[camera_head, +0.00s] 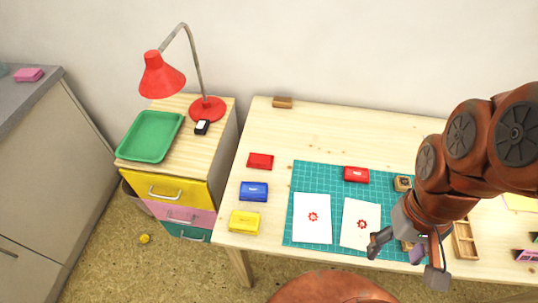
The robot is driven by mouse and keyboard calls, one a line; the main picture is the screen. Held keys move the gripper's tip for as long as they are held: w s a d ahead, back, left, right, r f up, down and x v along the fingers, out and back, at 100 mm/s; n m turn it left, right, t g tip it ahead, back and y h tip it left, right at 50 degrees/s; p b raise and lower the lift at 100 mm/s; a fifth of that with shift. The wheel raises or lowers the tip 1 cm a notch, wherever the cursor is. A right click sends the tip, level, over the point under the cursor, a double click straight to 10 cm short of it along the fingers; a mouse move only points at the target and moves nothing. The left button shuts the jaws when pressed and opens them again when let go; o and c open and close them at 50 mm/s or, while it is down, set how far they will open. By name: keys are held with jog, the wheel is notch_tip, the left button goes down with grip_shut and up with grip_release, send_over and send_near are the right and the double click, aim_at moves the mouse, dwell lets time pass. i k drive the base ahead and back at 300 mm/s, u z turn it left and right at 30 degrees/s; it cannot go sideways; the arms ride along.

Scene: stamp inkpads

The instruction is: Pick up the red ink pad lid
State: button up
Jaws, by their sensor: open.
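Two red pieces of ink pad size are in view. One red piece (260,161) lies on the bare wood at the left, behind the blue pad. Another red piece (356,174), with a small pale mark on top, lies on the back part of the teal cutting mat (275,238). I cannot tell for sure which is the lid. My gripper (405,262) is open and seems empty. It is over the front right of the mat, in front of and to the right of both red pieces, and touches neither.
A blue ink pad (254,191) and a yellow one (244,222) stand left of the mat. Two printed white sheets (312,217) (360,223) lie on it. A wooden block (403,183) is near my arm. The table's back left is mostly clear.

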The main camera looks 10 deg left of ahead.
aim_at(351, 174)
jog(key=k, duration=1.1)
jog(key=u, duration=0.9)
jog(key=i, duration=1.2)
jog(key=z, duration=0.25)
